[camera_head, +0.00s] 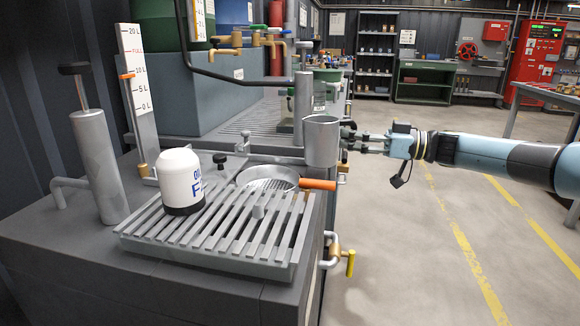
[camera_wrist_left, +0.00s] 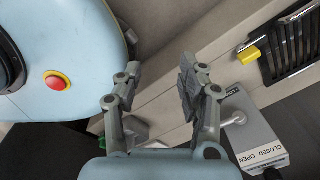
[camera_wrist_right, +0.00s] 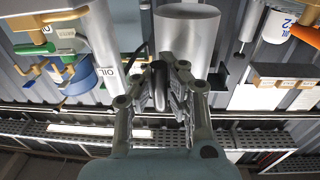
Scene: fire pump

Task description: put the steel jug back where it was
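The steel jug (camera_head: 321,140), a plain grey cylinder, is upright beyond the orange-handled strainer, at the right edge of the bench. It appears held up; its underside is not clearly visible. My right gripper (camera_head: 352,138) reaches in from the right and meets the jug's handle side. In the right wrist view the jug (camera_wrist_right: 187,38) is just beyond my right gripper (camera_wrist_right: 164,82), whose fingers are closed around the dark handle (camera_wrist_right: 160,88). My left gripper (camera_wrist_left: 160,75) shows only in its wrist view, fingers apart with nothing between them.
A slatted grate (camera_head: 220,235) on the bench carries a white bottle (camera_head: 181,180). The round strainer (camera_head: 268,178) with an orange handle (camera_head: 317,184) lies behind it. A steel pump cylinder (camera_head: 98,165) stands left. A yellow-handled tap (camera_head: 350,262) juts from the bench's right side.

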